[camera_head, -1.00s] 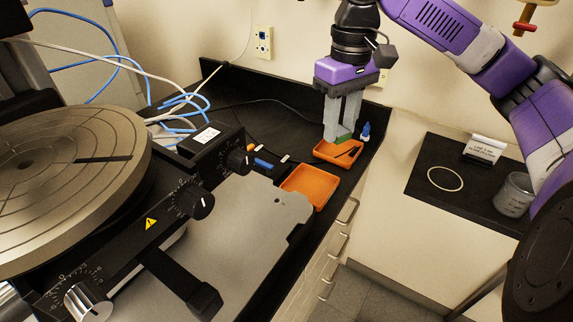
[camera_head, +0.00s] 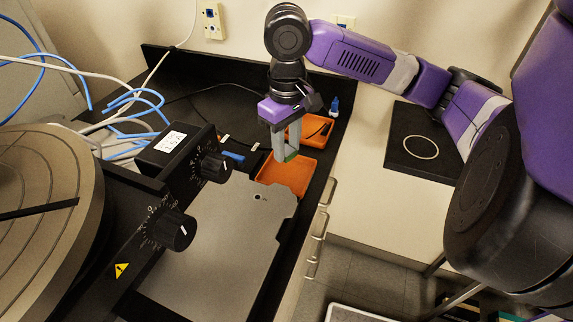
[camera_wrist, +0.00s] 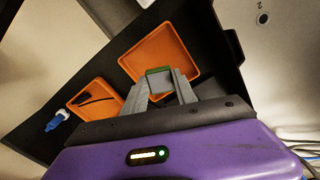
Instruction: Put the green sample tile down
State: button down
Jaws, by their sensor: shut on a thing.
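The green sample tile (camera_head: 290,154) is between the fingertips of my gripper (camera_head: 287,152). In the wrist view the tile (camera_wrist: 158,70) shows as a green edge between the two grey fingers (camera_wrist: 160,80). The gripper is shut on it. I cannot tell whether the tile touches the tray. Most of the tile is hidden by the fingers.
A second orange tray (camera_wrist: 76,104) holding a dark tool lies beside it. A grey plate (camera_head: 210,235) and the black control box with knobs (camera_head: 175,230) are to the left. Blue and white cables lie behind.

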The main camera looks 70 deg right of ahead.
aim_at(287, 175)
jog(key=shift+f, duration=3.1)
jog(key=shift+f, duration=0.1)
jog(key=c, duration=1)
grip_release()
notch_tip(287, 175, up, 12)
jog(key=shift+r, duration=0.15)
jog(key=shift+s, duration=0.1)
